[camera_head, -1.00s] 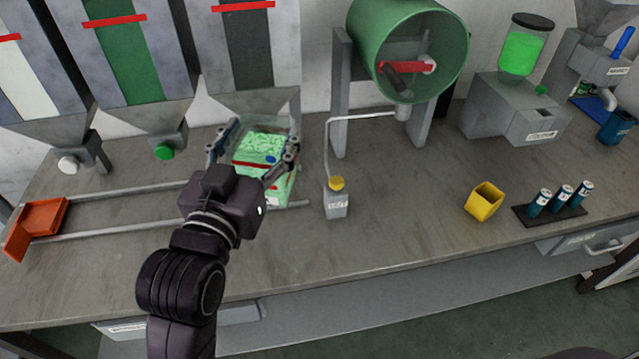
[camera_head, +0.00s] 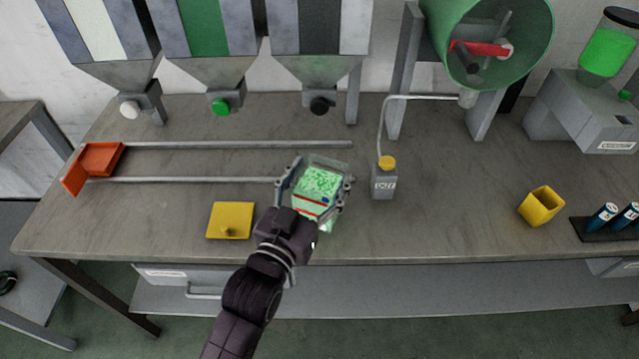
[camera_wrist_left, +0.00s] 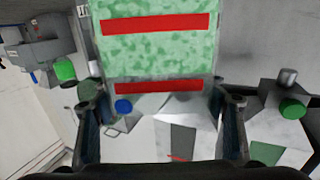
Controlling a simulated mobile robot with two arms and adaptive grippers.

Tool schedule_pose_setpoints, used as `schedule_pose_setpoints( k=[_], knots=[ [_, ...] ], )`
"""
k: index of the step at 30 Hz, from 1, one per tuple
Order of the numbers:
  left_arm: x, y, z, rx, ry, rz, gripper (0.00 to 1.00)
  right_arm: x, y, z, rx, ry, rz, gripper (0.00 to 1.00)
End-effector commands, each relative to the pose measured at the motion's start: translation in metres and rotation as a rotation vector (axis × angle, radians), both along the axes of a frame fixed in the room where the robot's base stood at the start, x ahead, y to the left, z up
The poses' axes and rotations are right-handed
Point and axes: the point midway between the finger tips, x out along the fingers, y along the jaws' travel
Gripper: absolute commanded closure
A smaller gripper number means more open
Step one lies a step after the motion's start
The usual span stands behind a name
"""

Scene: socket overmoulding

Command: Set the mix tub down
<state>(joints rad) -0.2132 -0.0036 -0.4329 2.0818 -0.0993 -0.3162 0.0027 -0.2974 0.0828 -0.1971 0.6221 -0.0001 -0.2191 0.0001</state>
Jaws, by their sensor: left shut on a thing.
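The mix tub (camera_head: 318,186) is a clear box of pale green granules with a red band and a blue dot. My left gripper (camera_head: 317,181) is shut on it, one finger on each side, in front of the rails' right end. I cannot tell whether its base touches the bench. In the left wrist view the tub (camera_wrist_left: 155,55) fills the upper middle between the fingers (camera_wrist_left: 160,118), showing two red bands. My right gripper is not in view.
A yellow square lid (camera_head: 230,218) lies left of my gripper on the bench (camera_head: 440,215). A grey bottle with a yellow cap (camera_head: 384,182) stands close right of the tub. Rails (camera_head: 220,145) with an orange carriage (camera_head: 100,158) lie behind left. Bench is clear between bottle and yellow cup (camera_head: 541,205).

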Motion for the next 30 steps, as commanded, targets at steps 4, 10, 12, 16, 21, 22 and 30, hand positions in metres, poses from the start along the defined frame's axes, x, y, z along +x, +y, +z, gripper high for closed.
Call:
schedule_pose_setpoints(
  k=[4, 10, 12, 16, 21, 22, 30],
  knots=[
    [0.0, 0.0, -0.019, -0.001, -0.003, 0.0, 0.92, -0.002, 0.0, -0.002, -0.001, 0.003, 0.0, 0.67],
    [0.0, 0.0, -0.022, -0.002, -0.006, 0.0, 0.92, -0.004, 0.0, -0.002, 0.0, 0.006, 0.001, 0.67],
    [0.0, 0.0, -0.022, -0.002, -0.006, 0.0, 0.92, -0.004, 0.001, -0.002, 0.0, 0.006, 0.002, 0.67],
    [0.0, 0.0, -0.024, -0.002, -0.005, 0.0, 0.92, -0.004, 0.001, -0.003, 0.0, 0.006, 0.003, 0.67],
    [0.0, 0.0, -0.028, 0.0, 0.001, 0.0, 0.21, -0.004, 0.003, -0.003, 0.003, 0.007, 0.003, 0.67],
    [0.0, 0.0, -0.028, 0.0, 0.001, 0.0, 0.18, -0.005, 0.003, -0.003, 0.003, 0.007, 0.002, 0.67],
    [0.0, 0.0, -0.027, 0.0, 0.001, 0.0, 0.17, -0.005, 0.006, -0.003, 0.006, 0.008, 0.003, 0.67]
  ],
)
